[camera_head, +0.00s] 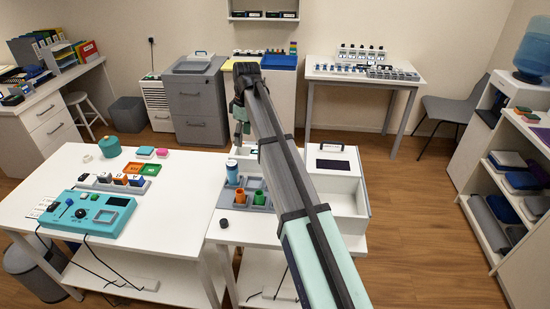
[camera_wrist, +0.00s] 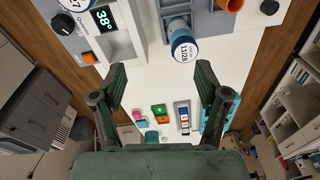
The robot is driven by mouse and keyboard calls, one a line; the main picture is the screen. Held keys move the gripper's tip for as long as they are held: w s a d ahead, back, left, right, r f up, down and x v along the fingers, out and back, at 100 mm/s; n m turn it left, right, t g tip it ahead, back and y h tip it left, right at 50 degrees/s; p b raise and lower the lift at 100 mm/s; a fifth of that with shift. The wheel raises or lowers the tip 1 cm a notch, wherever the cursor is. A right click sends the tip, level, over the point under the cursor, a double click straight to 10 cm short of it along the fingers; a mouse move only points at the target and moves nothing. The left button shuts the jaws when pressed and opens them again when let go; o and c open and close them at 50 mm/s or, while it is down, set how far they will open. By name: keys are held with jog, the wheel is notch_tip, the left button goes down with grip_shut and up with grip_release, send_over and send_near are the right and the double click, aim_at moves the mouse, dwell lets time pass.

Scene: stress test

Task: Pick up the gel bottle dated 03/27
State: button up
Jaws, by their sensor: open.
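In the head view, a blue and white bottle (camera_head: 232,172) stands by the rack. My gripper (camera_wrist: 160,78) is open and empty, its fingers below the 11/23 bottle in the picture. It also shows in the head view (camera_head: 241,135).
An orange cup (camera_head: 259,197) sits in the grey rack. A white box (camera_head: 335,180) stands right of my arm. The left table holds a teal device (camera_head: 90,213), a teal spool (camera_head: 110,146) and small coloured blocks. Bare tabletop lies in front of the spool.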

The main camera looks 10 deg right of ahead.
jog(key=w+d+r+h+b, duration=0.1)
jog(key=w+d+r, duration=0.4)
jog(key=d+r, duration=0.3)
jog(key=f+p, duration=0.1)
jog(key=f, duration=0.3)
jog(key=d+f+p, duration=0.1)
jog(key=f, duration=0.3)
jog(key=f+p, duration=0.1)
jog(key=f, duration=0.3)
jog(key=shift+s+d+f, duration=0.15)
jog(key=shift+d+f, duration=0.2)
jog(key=shift+f, duration=0.05)
jog(key=shift+f+p, duration=1.45)
jog(key=shift+f, duration=1.2)
grip_shut()
jog(key=shift+r, duration=0.15)
